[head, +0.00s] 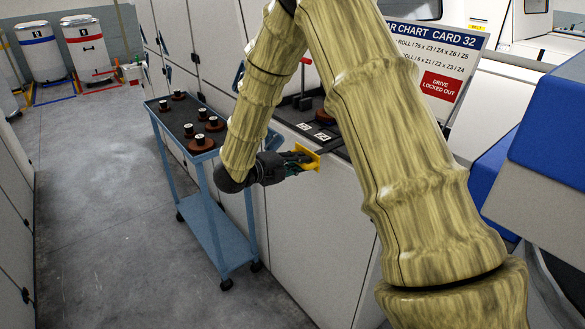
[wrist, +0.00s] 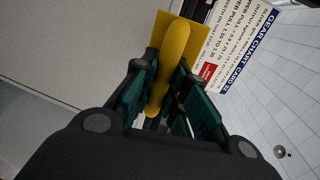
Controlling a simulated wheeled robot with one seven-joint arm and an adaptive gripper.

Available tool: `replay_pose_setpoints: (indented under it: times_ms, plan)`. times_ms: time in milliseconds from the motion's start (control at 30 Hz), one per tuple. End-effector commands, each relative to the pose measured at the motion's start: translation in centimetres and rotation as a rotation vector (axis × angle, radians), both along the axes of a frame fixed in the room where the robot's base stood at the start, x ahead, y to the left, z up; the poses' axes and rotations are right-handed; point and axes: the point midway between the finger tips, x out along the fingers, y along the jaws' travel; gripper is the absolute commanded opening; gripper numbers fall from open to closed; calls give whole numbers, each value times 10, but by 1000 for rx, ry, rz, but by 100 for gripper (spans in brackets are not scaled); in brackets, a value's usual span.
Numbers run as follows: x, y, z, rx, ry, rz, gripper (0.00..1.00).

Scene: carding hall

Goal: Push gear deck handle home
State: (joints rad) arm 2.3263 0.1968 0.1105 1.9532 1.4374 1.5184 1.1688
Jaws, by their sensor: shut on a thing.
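The yellow gear deck handle (head: 312,153) is at the front edge of a dark deck (head: 336,147) in the white machine. In the wrist view the handle (wrist: 172,62) is a rounded yellow grip in front of a yellow plate. My gripper (head: 297,161) is shut on the handle, with its green-padded fingers (wrist: 160,88) on both sides of it. The deck carries small white labels (head: 322,136) and a brown gear (head: 325,117). My arm hides much of the deck, so I cannot tell how far out it stands.
A gear chart sign (head: 450,55) stands behind the deck. A red-topped upright post (head: 305,62) rises near the deck. The grey floor (head: 105,190) at left is clear.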

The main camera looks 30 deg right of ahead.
Motion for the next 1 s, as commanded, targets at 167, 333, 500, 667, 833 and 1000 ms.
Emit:
replay_pose_setpoints:
  times_ms: [167,333,500,667,833,1000]
  plan:
    - [2,-34,-3,-1,-3,-4,0]
    - [3,-44,1,-2,-2,-1,0]
    - [3,-45,1,-3,-2,-3,0]
    - [3,-45,1,-3,-2,-3,25]
    - [3,-44,1,-2,-2,-2,25]
    - [3,-43,1,-2,-1,-1,25]
